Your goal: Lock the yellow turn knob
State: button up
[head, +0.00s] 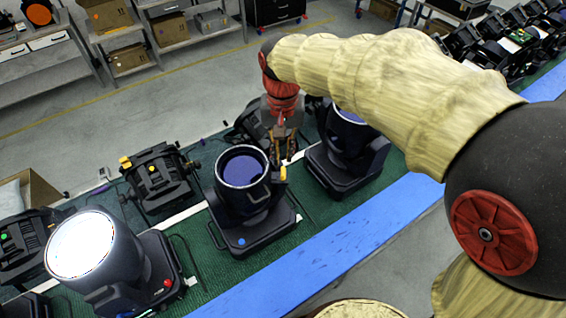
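A yellow knob (283,173) sits on the right side of the black par can (241,203) in the middle of the row. The can's round dark-blue lens faces up. My gripper (284,157) points down just behind and above this knob, at the can's right rear side. Its fingers look narrow and partly dark. I cannot tell whether they touch the knob or how far apart they are. Another yellow knob (125,162) shows on a black fixture at the left.
A lit par can (90,250) stands at the front left, and another par can (347,150) stands close to the right of my gripper. Several fixtures line the green mat (215,270). A blue strip (330,265) runs along its front edge. Shelves with boxes stand behind open floor.

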aim_at(283, 172)
jog(key=shift+f, duration=3.45)
jog(key=shift+c, duration=0.6)
grip_shut()
